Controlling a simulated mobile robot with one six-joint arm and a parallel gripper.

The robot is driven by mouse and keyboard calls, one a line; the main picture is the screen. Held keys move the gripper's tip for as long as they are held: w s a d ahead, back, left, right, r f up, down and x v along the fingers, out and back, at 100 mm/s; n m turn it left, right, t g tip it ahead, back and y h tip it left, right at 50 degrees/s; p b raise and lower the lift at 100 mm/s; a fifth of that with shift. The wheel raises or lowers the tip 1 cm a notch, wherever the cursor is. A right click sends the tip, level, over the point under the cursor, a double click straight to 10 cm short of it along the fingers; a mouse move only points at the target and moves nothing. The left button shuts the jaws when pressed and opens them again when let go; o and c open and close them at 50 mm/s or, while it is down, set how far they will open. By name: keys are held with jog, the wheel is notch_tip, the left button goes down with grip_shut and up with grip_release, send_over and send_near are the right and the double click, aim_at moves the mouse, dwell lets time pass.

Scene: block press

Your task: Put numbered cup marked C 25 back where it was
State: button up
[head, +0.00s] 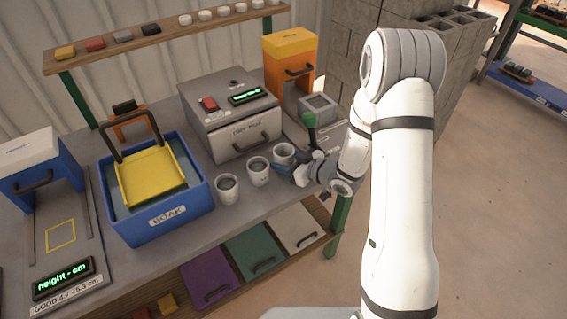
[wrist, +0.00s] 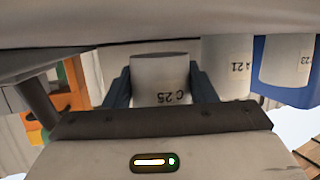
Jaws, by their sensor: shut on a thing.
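The white cup marked C 25 (wrist: 160,80) is between the two dark fingers of my gripper (wrist: 159,76) in the wrist view. My gripper is shut on it. In the head view the same cup (head: 284,153) is the rightmost of a row of three cups in front of the grey press. My gripper (head: 279,166) reaches it from the right. I cannot tell whether the cup touches the bench.
The middle cup (head: 259,172) and left cup (head: 227,189) stand close by. The grey press (head: 236,135) is behind them. A blue SOAK tub (head: 180,217) is at left. A green-knobbed lever (head: 309,121) stands behind my gripper. The bench's front edge is near.

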jog(key=shift+f, duration=0.65)
jog(key=shift+f, duration=0.2)
jog(key=o, duration=0.9)
jog(key=shift+o, duration=0.2)
